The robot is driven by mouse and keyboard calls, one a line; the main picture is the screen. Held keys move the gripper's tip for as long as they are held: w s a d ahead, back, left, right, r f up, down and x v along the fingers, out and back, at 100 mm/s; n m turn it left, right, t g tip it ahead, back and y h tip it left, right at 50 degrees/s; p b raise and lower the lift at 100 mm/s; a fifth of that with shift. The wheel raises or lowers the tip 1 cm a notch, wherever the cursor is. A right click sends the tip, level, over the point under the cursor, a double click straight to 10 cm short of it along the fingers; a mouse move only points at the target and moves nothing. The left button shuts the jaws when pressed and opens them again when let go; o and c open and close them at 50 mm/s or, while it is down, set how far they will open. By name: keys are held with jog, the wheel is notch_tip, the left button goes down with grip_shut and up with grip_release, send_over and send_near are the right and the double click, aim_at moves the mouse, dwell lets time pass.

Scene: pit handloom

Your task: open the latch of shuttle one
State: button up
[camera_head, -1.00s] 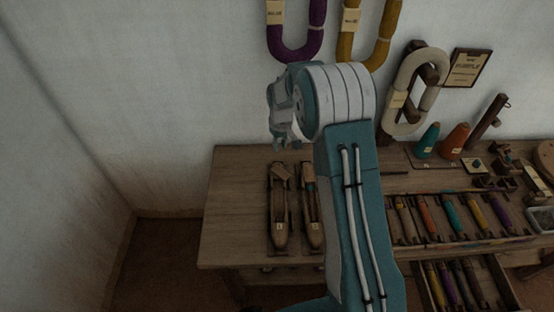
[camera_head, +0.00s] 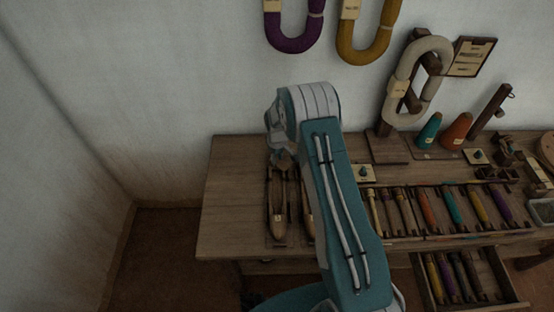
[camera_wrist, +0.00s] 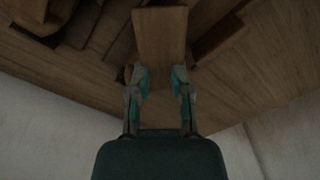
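Two long wooden shuttles lie side by side at the left of the bench. The left shuttle (camera_head: 278,222) shows its near end with a small pale tag; its far end is behind my gripper. The right shuttle (camera_head: 307,222) is mostly hidden by my arm. The tags are too small to read. My gripper (camera_head: 280,162) is low over the far end of the left shuttle. In the wrist view, my gripper (camera_wrist: 161,78) has its fingers apart on either side of a flat wooden piece (camera_wrist: 160,35), which looks like a latch. I cannot tell whether they touch it.
Bobbins lie in a rack (camera_head: 440,236) to the right, above an open drawer (camera_head: 517,305) with more bobbins. Teal (camera_head: 429,132) and orange (camera_head: 456,131) cones stand farther back. Yarn hanks hang on the wall. The bench's left end (camera_head: 228,200) is bare.

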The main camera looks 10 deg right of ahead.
jog(key=shift+a+f, duration=0.15)
jog(key=shift+f, duration=0.15)
grip_shut()
jog(key=shift+n, duration=0.3)
jog(key=n, duration=0.3)
jog(key=shift+n, duration=0.3)
jog(key=n, duration=0.4)
jog(key=shift+n, duration=0.4)
